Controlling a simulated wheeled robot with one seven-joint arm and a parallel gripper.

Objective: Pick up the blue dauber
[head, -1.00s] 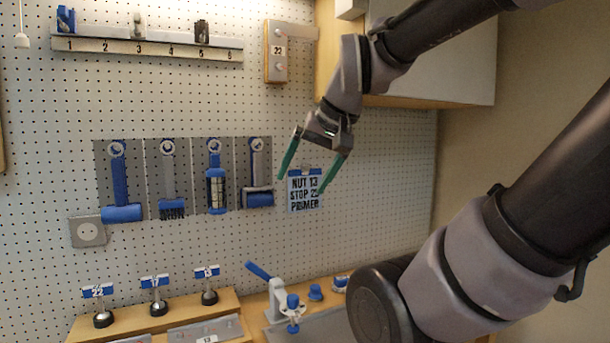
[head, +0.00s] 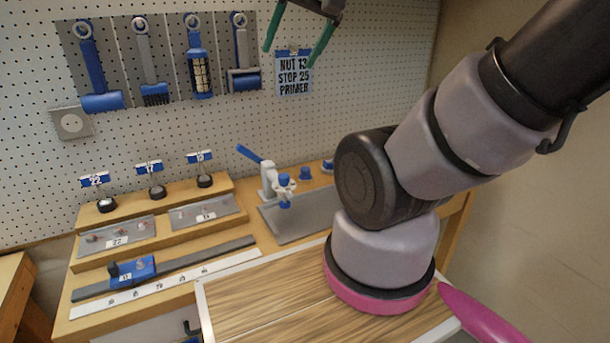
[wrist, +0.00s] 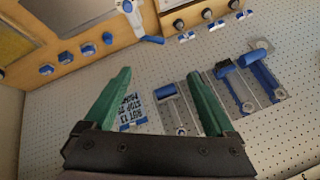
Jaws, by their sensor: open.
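Several blue tools hang on the grey wall panel; which one is the dauber I cannot tell for sure. They are a blue-handled tool with a blue roller-like head (head: 102,101), a brush (head: 155,94), a blue tool with a caged, light middle (head: 200,75) and a grey-handled tool with a blue head (head: 243,79). The last also shows in the wrist view (wrist: 164,92). My gripper (head: 290,57) is open and empty, its green fingers spread, right of these tools and in front of the sign. In the wrist view my gripper (wrist: 158,73) has nothing between its fingertips.
The sign (head: 294,76) reads NUT 13, STOP 25, PRIMER. Below are a blue-handled clamp (head: 268,178), blue knobs (head: 305,173), numbered posts (head: 157,191) and a blue slider (head: 133,271). My arm hides the bench's right part.

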